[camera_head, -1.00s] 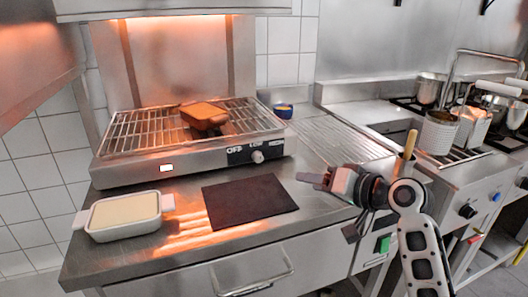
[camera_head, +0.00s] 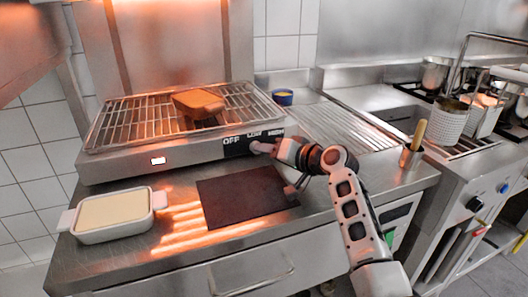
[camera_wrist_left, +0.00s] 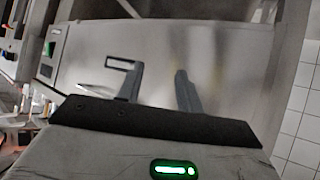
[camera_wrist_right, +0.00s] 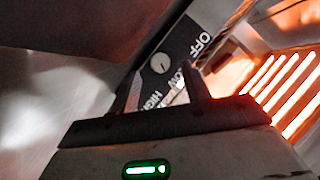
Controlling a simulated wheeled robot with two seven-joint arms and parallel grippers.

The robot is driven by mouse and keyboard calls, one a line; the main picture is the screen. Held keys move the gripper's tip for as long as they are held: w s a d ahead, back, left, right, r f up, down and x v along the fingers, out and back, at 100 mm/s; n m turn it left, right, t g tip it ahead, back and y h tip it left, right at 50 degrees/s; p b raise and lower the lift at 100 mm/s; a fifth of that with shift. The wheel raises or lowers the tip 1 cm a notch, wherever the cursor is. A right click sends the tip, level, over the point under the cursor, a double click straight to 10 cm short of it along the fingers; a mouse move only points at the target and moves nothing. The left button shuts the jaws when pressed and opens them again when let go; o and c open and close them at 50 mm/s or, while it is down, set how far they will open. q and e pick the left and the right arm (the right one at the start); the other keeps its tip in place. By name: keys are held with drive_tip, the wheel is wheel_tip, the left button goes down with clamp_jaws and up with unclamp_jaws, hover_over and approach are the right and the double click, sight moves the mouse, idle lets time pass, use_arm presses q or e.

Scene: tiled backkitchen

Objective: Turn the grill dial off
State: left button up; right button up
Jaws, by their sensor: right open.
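The grill (camera_head: 120,165) stands on the steel counter, with a lit indicator and a black dial panel on its front. In the head view the panel shows OFF, LOW and part of another label. My right gripper (camera_head: 266,147) is in front of the panel and hides the dial there. In the right wrist view the round pale dial (camera_wrist_right: 160,63) lies just beyond the open fingers (camera_wrist_right: 163,86), beside the OFF, LOW and HIGH labels. Its setting is hard to read. My left gripper (camera_wrist_left: 158,80) is open and empty, seen only in its wrist view, facing a steel front.
A brown-topped item (camera_head: 199,102) sits on the grill rack. A black mat (camera_head: 240,195) and a white dish (camera_head: 113,230) lie on the counter in front. A blue bowl (camera_head: 282,97) stands behind right. A container with a wooden handle (camera_head: 411,158) stands at right.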

drive_tip(key=shift+x, duration=1.45)
drive_tip(key=c, duration=1)
